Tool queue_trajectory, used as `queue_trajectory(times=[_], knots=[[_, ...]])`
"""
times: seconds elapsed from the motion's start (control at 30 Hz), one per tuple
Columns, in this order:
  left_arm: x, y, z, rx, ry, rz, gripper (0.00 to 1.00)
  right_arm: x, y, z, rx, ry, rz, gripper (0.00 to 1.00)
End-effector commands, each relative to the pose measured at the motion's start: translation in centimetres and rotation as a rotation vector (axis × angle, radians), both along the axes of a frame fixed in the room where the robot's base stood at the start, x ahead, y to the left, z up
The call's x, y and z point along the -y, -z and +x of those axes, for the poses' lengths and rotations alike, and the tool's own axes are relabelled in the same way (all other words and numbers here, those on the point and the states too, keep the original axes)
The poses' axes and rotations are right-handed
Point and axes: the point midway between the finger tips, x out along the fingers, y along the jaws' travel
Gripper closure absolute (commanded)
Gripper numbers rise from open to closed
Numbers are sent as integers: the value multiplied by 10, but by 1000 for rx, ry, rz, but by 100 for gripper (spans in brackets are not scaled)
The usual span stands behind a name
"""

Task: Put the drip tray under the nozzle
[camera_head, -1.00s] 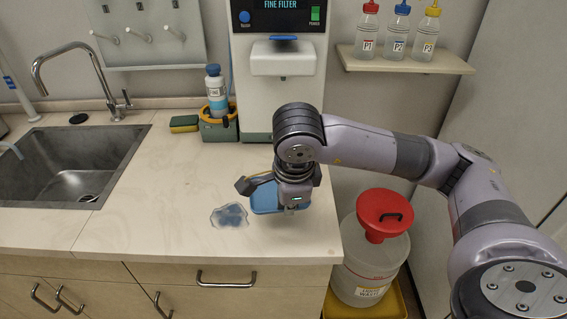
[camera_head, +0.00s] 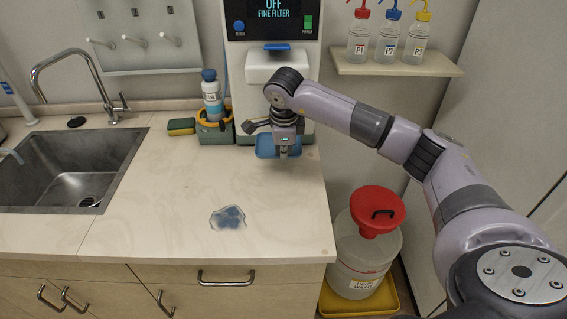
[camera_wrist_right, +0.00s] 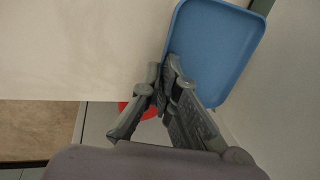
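The blue drip tray (camera_head: 265,150) lies on the worktop at the foot of the white filter machine (camera_head: 235,75), partly hidden by my right gripper. It also shows in the wrist view (camera_wrist_right: 215,50). My right gripper (camera_head: 284,153) is at the tray's near edge, pointing down. In the wrist view its fingers (camera_wrist_right: 166,88) are close together at the tray's rim and look shut on it. The machine's white protruding head (camera_head: 262,66) is above the tray. The nozzle itself is hidden behind my arm. My left gripper is out of view.
A clear bluish patch (camera_head: 228,218) lies on the open worktop in front. A caddy (camera_head: 214,128) with a bottle and a sponge (camera_head: 181,126) stand left of the machine. A sink (camera_head: 70,165) is further left. A red-funnelled waste container (camera_head: 365,250) stands right of the counter.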

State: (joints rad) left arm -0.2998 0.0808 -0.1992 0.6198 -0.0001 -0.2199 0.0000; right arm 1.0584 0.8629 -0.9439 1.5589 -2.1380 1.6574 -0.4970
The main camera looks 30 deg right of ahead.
Motion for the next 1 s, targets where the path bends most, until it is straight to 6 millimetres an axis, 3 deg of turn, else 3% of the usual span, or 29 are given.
queue_trajectory(times=[0.07,0.13,0.37,0.53,0.63,1.0], knots=[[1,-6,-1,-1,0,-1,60,7,-2,12,-2,3,1,100],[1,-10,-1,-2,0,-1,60,5,15,8,-6,-1,0,100],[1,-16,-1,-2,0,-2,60,5,37,8,-4,0,0,100],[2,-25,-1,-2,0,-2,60,5,63,7,-5,0,-1,100],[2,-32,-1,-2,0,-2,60,6,67,11,-2,-1,1,100],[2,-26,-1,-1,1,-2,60,7,74,12,0,-1,0,100]])
